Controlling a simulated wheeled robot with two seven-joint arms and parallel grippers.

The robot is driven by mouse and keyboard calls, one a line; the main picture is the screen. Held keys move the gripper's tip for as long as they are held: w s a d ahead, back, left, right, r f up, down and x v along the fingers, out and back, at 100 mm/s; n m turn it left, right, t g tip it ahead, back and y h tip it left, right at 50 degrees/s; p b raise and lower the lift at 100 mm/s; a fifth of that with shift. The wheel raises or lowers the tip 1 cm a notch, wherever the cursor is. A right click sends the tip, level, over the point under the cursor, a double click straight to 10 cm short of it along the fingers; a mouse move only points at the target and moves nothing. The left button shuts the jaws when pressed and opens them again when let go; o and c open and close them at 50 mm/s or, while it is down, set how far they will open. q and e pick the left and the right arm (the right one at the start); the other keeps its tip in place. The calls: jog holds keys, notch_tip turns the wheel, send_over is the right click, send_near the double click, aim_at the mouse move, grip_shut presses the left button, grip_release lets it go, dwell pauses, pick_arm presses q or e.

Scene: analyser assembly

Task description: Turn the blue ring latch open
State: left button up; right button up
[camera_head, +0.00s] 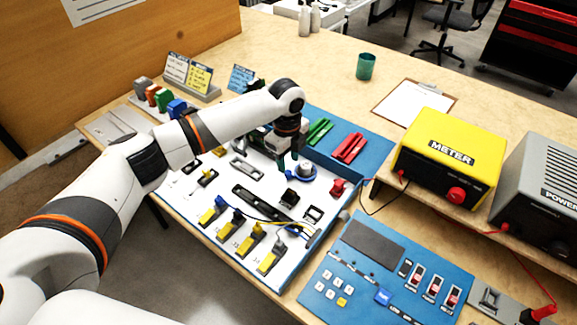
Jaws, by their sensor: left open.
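The blue ring latch (300,176) sits on the white panel of the analyser tray (205,231), towards its back right side. It surrounds a grey round part. My left arm reaches in from the left, and my left gripper (288,164) points down at the latch's left side. Its fingers are open. I cannot tell whether a fingertip touches the ring. The arm and wrist hide the back part of the tray. My right gripper is not in view.
Yellow connectors (250,240) with a blue cable line the tray's front. A red knob part (337,188) stands right of the latch. A blue control panel (375,275), a yellow meter (448,150) and a grey power unit (540,190) stand to the right. A green cup (366,67) stands behind.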

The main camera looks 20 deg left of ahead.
aim_at(288, 172)
pick_arm(q)
notch_tip(288, 172, down, 3)
jog(key=shift+f, duration=0.55)
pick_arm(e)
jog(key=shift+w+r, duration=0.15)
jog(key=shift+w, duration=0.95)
pick_arm(q)
jog(key=shift+c, duration=0.5)
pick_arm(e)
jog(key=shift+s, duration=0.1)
pick_arm(q)
grip_shut()
jog(key=shift+r, duration=0.1)
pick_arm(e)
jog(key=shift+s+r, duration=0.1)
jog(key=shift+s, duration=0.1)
